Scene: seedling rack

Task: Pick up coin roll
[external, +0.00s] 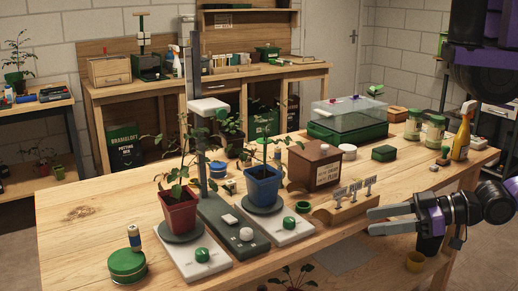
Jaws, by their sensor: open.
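No thing is clearly marked as the coin roll.
A red pot (181,217) and a blue pot (263,186) with plants stand between the cylinder and my gripper. A wooden box (314,167), a wooden stand with signs (345,207) and a clear-lidded green tray (347,131) are further right. Bare wood lies at the table's left.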

